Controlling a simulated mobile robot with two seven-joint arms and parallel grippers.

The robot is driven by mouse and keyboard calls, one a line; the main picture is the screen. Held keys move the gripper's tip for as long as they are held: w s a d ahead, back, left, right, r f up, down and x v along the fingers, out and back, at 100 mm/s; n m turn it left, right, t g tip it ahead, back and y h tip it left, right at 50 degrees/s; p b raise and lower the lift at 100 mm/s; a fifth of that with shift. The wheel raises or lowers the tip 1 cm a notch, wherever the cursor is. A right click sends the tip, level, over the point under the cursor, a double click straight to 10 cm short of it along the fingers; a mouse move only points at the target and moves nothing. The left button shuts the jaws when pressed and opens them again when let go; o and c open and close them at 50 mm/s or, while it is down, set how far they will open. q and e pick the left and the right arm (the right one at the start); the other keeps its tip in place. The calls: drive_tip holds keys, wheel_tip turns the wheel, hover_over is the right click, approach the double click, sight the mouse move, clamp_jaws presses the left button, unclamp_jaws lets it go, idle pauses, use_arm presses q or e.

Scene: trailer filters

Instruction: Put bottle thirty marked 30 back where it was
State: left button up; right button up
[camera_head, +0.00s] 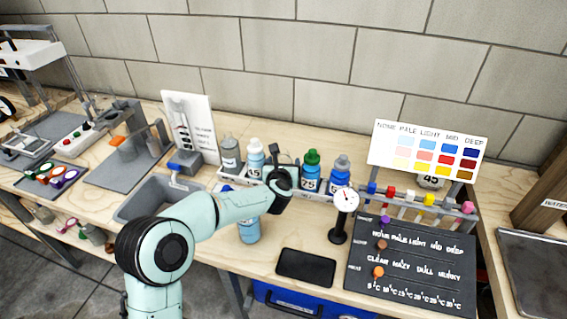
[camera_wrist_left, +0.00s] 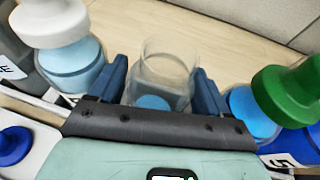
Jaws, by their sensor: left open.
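My left gripper (camera_head: 283,178) is at the bottle rack, between the white-capped bottle (camera_head: 256,158) and the green-capped bottle (camera_head: 311,170). In the left wrist view its fingers (camera_wrist_left: 160,88) are open, on either side of a clear cylinder (camera_wrist_left: 165,65) with light blue low inside. I cannot tell whether they touch it. Its label is hidden, so I cannot tell if it is bottle thirty. The white cap (camera_wrist_left: 48,20) and green cap (camera_wrist_left: 290,95) flank the fingers. Another light blue bottle (camera_head: 249,230) shows below my forearm; its number is too small to read. My right gripper is not in view.
A grey bottle (camera_head: 230,153) and a blue-capped bottle (camera_head: 341,170) also stand in the row. A round dial gauge (camera_head: 346,200) stands close to the right. A black pad (camera_head: 306,266) lies in front. A grey sink (camera_head: 165,197) and a black marked board (camera_head: 415,262) flank the area.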

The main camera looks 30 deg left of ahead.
use_arm(q)
drive_tip(key=v, duration=0.6)
drive_tip(key=shift+s, duration=0.35)
drive_tip(key=shift+d+r, duration=0.1)
drive_tip(key=shift+d, duration=0.05)
